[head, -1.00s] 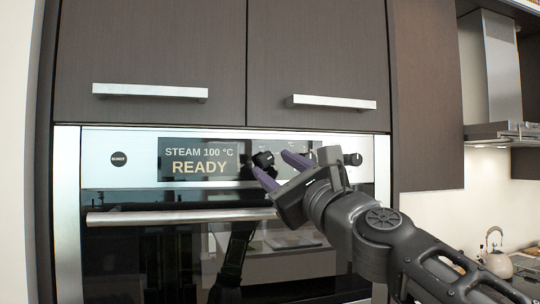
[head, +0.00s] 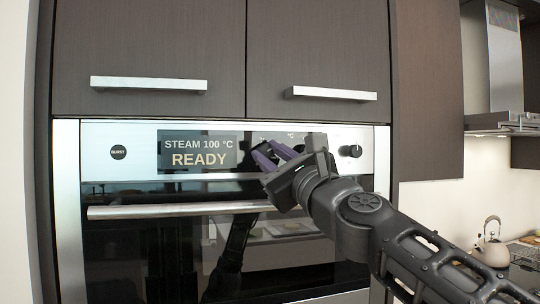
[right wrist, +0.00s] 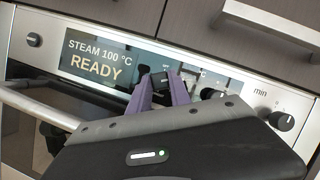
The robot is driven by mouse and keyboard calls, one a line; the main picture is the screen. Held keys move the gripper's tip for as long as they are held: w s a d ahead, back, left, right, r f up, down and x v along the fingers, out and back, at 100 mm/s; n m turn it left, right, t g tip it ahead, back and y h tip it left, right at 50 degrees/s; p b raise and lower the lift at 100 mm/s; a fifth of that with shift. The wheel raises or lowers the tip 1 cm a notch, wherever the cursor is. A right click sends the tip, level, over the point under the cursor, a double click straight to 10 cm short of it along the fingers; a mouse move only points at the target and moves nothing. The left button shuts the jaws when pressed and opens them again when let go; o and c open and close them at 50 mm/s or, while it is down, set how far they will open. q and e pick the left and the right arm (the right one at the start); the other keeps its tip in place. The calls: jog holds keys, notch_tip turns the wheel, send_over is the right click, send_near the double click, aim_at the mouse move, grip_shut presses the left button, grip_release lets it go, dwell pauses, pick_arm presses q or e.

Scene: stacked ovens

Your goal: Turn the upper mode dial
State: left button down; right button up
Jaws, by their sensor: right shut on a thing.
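The upper oven's control panel (head: 300,137) faces me, with a display (head: 198,151) reading "STEAM 100 °C READY". My right gripper (head: 267,154) is at the panel just right of the display. In the right wrist view, its two purple fingers (right wrist: 160,91) stand on either side of a black dial (right wrist: 162,80), the mode dial, and are shut on it. In the head view the gripper hides most of this dial. My left gripper is not in view.
Another black knob (head: 350,151) is to the right, and a round black one (head: 118,152) is at far left. In the wrist view a further knob (right wrist: 213,94) sits close beside the fingers. The oven handle bar (head: 170,211) runs below; cupboard handles (head: 150,84) are above.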

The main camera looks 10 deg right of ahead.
grip_shut()
jog(key=shift+r+n, duration=0.1)
jog(key=shift+n, duration=0.3)
jog(key=shift+r+n+g+y+p, duration=0.15)
jog(key=shift+n+g+y+p, duration=0.35)
jog(key=shift+n+y+p, duration=0.65)
jog(key=n+g+p, duration=0.1)
jog(key=n, duration=0.1)
jog(key=n+g+p, duration=0.1)
jog(key=n+p, duration=0.1)
jog(key=n, duration=0.1)
jog(key=shift+d+r+n, duration=0.1)
jog(key=shift+r+n, duration=0.05)
jog(key=shift+n, duration=0.2)
jog(key=n+g+p, duration=0.1)
jog(key=n+p, duration=0.2)
jog(key=shift+n+g+p, duration=0.4)
jog(key=shift+n+p, duration=0.2)
jog(key=shift+n, duration=0.4)
jog(key=shift+f, duration=0.2)
